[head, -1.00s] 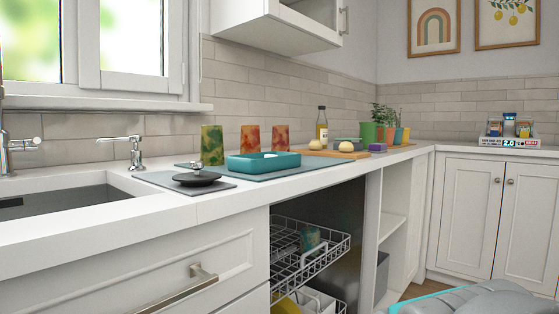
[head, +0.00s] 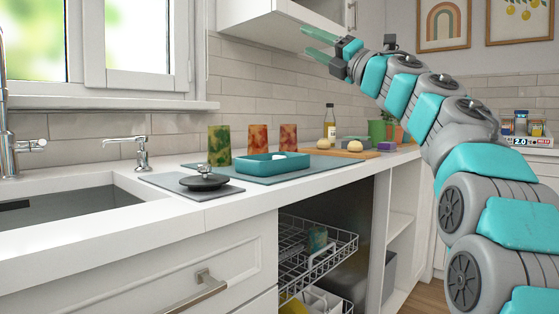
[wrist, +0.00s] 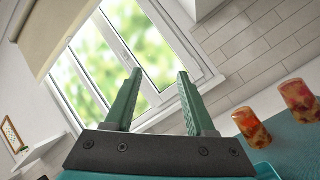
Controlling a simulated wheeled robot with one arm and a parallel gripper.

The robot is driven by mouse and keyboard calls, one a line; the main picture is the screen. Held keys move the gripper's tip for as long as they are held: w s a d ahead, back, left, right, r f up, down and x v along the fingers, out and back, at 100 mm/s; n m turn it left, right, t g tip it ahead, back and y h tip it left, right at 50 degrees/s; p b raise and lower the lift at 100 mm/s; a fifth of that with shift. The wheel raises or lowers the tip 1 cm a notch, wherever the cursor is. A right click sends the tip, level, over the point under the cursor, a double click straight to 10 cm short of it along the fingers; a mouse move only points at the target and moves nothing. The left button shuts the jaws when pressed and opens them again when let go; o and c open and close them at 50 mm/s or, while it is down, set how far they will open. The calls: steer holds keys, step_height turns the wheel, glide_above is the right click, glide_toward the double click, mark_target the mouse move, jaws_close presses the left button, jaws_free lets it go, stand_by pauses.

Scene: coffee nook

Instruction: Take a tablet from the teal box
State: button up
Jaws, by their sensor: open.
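The teal box (head: 272,169) is a low open tray on a grey-blue mat on the counter, in front of the patterned tumblers. A small pale thing shows inside it at the back; I cannot tell whether it is a tablet. A teal edge, perhaps the box, shows at the bottom of the wrist view. My gripper (head: 318,44) is raised well above the counter, up and to the right of the box, pointing left. In the wrist view my gripper (wrist: 159,100) has its two green fingers apart with nothing between them.
A green tumbler (head: 219,145) and two red ones (head: 257,140) stand behind the box. A black lid (head: 204,181) lies left of it. A bottle (head: 330,122), cutting board (head: 345,153) and potted plant (head: 380,130) are to the right. The wall cabinet (head: 285,25) hangs close to my gripper.

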steer(key=a+f+n+g, duration=0.4)
steer(key=f+n+g, duration=0.2)
steer(key=n, duration=0.1)
steer(key=n+g+h, duration=0.2)
steer(key=n+h, duration=0.2)
steer(key=h, duration=0.3)
glide_toward(279, 157)
steer(key=shift+w+a+f+p, duration=0.15)
steer(key=shift+w+a+f, duration=0.15)
steer(key=shift+w+a, duration=0.2)
steer(key=shift+w+a+f+p, duration=0.15)
steer(key=shift+w+a+f, duration=0.2)
steer(key=shift+w, duration=0.3)
steer(key=shift+x, duration=3.8)
steer(key=shift+s+a, duration=0.1)
jaws_close()
